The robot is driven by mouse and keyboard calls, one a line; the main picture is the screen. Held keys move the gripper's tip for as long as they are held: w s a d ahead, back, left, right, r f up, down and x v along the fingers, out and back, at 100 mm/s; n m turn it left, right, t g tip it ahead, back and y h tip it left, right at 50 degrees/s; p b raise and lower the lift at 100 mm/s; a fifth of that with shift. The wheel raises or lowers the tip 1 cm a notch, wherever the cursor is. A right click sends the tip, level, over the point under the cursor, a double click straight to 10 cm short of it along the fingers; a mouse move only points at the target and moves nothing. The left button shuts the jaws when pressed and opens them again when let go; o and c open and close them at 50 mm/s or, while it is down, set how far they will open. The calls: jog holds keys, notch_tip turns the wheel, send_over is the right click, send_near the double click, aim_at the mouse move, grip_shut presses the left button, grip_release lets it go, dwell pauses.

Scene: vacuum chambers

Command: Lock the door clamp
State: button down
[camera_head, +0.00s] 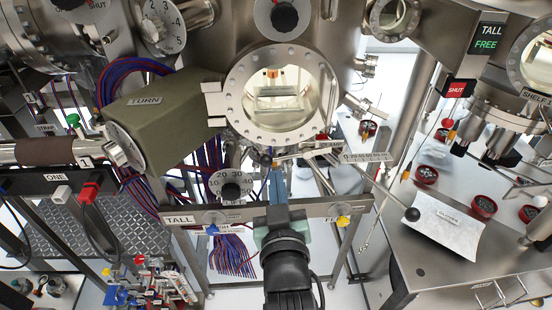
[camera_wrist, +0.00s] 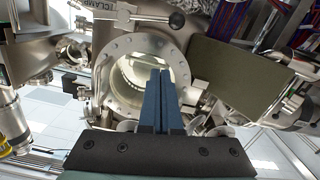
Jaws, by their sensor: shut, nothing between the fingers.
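The door clamp's lever is a thin metal rod with a black ball knob (camera_head: 411,214), sloping down to the right from below the round port. A small label plate (camera_head: 370,157) sits beside its inner end. In the wrist view the lever (camera_wrist: 140,18) is at the top, its black knob at the right end, near a partly cut-off label ending in "CLAMP". My gripper (camera_head: 277,172) is below the port, left of the lever and apart from the knob. Its blue fingers (camera_wrist: 160,98) are together and empty, overlapping the port in the wrist view.
The round bolted port (camera_head: 232,100) has a clear window. An olive box marked TURN (camera_head: 160,112) stands to its left. A rail marked TALL (camera_head: 181,218) crosses behind my wrist.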

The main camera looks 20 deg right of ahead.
jog(key=p, duration=0.2)
send_over(276, 158)
jog(key=a+v, duration=0.1)
jog(key=v, duration=0.3)
jog(key=shift+w+d+f, duration=0.1)
jog(key=shift+d+f, duration=0.05)
jog(key=shift+d, duration=0.05)
jog(key=f, duration=0.2)
jog(key=w+f, duration=0.1)
jog(key=shift+d+p, duration=0.35)
jog(key=shift+p, duration=0.05)
jog(key=shift+d+f, duration=0.1)
jog(key=shift+f, duration=0.5)
